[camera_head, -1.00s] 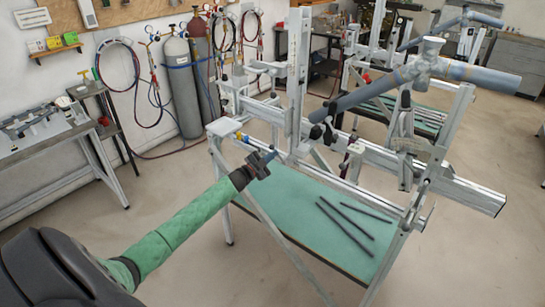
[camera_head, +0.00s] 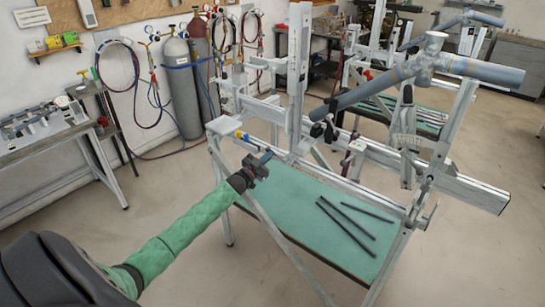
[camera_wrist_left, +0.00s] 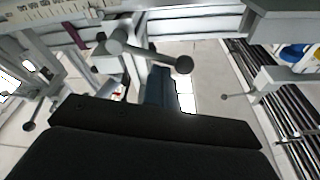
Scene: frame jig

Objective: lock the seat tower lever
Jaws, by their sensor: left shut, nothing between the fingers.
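I cannot tell for sure which tower is the seat tower. My left gripper (camera_head: 266,156) is shut and empty, low in front of the jig's near rail, left of the tower's foot. In the left wrist view its blue-grey fingers (camera_wrist_left: 160,88) point at a grey lever (camera_wrist_left: 145,53) with a dark ball end. The fingertips look close to the lever; I cannot tell whether they touch it. My right gripper is out of view.
A blue-grey tube frame (camera_head: 375,88) is held across the jig. Several dark rods (camera_head: 345,228) lie on the green tabletop (camera_head: 290,205). Gas cylinders (camera_head: 182,85) stand by the wall.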

